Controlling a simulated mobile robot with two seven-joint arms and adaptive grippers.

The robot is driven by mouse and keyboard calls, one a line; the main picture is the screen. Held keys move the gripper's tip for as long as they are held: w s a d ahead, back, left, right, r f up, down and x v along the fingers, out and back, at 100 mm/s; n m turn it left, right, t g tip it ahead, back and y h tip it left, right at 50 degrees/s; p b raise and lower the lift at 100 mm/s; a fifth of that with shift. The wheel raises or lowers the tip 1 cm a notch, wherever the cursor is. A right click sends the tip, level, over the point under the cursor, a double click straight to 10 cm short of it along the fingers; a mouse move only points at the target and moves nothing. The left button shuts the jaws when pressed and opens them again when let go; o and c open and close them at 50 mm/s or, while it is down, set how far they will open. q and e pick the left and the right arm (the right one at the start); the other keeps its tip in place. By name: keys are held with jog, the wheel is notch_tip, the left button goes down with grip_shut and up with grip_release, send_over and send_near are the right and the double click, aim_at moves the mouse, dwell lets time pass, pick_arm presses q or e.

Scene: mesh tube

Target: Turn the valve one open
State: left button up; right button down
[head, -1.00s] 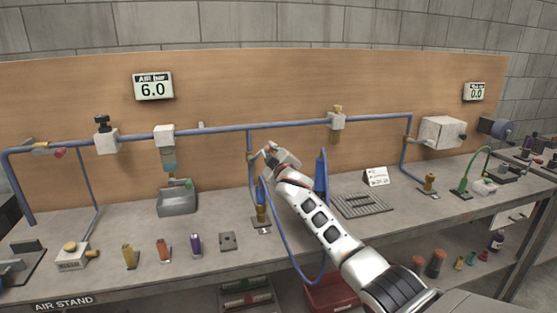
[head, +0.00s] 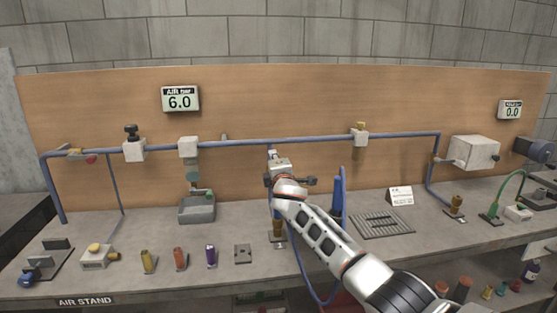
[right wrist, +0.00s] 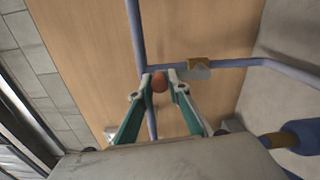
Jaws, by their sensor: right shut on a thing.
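My right gripper (head: 272,158) is at the drop pipe below the blue main air pipe (head: 320,139), in the middle of the bench. In the right wrist view its two green-sided fingers (right wrist: 159,82) are shut on a small red-brown knob (right wrist: 159,84), beside the blue pipe (right wrist: 137,35). This knob looks like a valve handle's end; the gripper hides it and most of the valve body in the head view. I see no label on this valve. The air display (head: 180,99) reads 6.0. My left gripper is not in view.
Another display (head: 510,110) at the right reads 0.0. A blue hose (head: 339,195) hangs right of my wrist. A brass fitting (head: 278,230) stands below the gripper. Several small fittings line the front left.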

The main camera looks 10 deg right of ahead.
jog(key=shift+a+n, duration=0.3)
jog(key=shift+n, duration=0.1)
jog(key=c, duration=1.9)
grip_release()
jog(key=shift+a, duration=0.1)
jog(key=shift+s, duration=0.1)
jog(key=shift+s, duration=0.15)
jog(key=s, duration=1.1)
jog(key=shift+s+d, duration=0.25)
